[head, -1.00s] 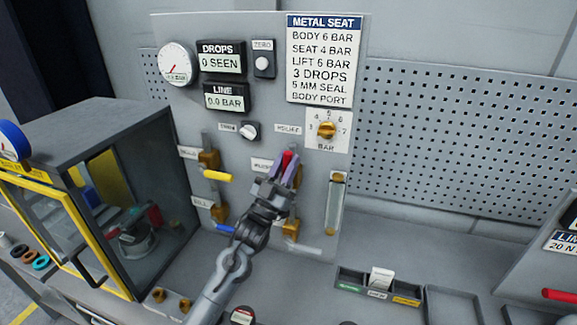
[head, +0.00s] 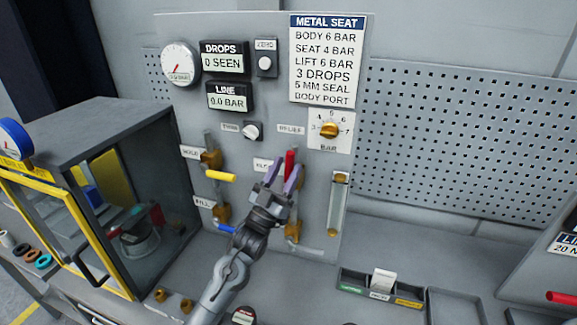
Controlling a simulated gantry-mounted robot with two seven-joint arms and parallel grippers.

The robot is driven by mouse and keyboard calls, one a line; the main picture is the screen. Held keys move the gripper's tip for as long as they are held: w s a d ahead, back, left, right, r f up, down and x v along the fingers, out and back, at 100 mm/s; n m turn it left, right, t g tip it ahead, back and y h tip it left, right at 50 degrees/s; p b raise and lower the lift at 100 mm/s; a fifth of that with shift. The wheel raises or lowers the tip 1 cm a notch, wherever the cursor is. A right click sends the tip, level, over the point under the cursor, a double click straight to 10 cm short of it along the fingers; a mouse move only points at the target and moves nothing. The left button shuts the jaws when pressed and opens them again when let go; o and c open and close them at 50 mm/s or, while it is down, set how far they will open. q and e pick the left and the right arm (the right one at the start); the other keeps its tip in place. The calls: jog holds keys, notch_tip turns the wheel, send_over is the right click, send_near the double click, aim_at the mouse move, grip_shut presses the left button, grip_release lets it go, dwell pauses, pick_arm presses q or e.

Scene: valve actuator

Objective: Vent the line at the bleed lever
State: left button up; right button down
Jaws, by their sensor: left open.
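The red lever handle (head: 290,162) stands upright on the grey panel, beside a label partly hidden by my gripper; I take it as the bleed lever. Its lower part is hidden behind my left gripper (head: 283,173), which is open. The purple fingers point up at the lever, one to its left and one in front of its lower right side; contact cannot be told. The line display (head: 228,97) reads 0.0 BAR. The drops display (head: 223,57) reads 0 SEEN. The round gauge (head: 180,64) is at the panel's upper left. My right gripper is not in view.
A yellow-handled valve (head: 220,176) and a blue-handled valve (head: 222,213) sit left of my gripper. A relief knob (head: 330,130) and a clear tube (head: 337,207) are to the right. A yellow-framed cabinet (head: 110,170) stands at left. A small parts tray (head: 380,289) lies at front right.

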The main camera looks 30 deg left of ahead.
pick_arm(q)
jog(key=b+v, duration=0.1)
jog(key=v, duration=0.7)
jog(key=shift+s+f, duration=0.2)
jog(key=shift+s, duration=0.1)
jog(key=shift+a, duration=0.1)
